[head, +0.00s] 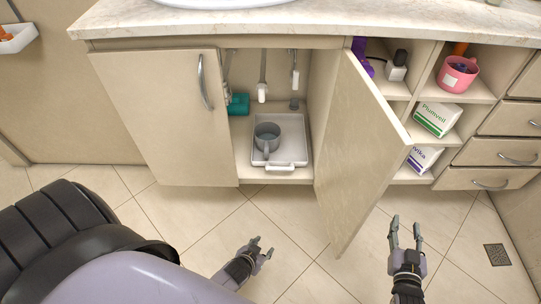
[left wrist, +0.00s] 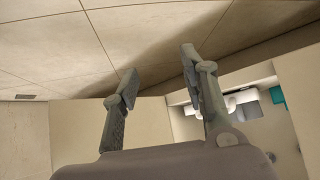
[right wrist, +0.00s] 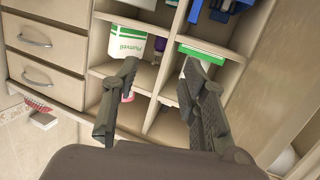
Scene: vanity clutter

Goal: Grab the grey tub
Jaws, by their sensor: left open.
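The grey tub (head: 267,134) is a round, open vessel that seems to have a handle at its front. It stands upright in a pale tray (head: 300,160) on the cabinet floor, behind the opened right door. My left gripper (head: 263,246) is open and empty, low in front of the cabinet and apart from the tub. It also shows in the left wrist view (left wrist: 159,61), where the tub cannot be made out clearly. My right gripper (head: 406,222) is open and empty, right of the open door. It also shows in the right wrist view (right wrist: 160,62).
The open door (head: 360,150) juts out between my grippers. The left door (head: 155,120) is closed. A teal object (head: 238,104) stands left of the tray, with pipes above. Shelves at right hold a pink cup (head: 457,75) and boxes (head: 436,118). The floor in front is clear.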

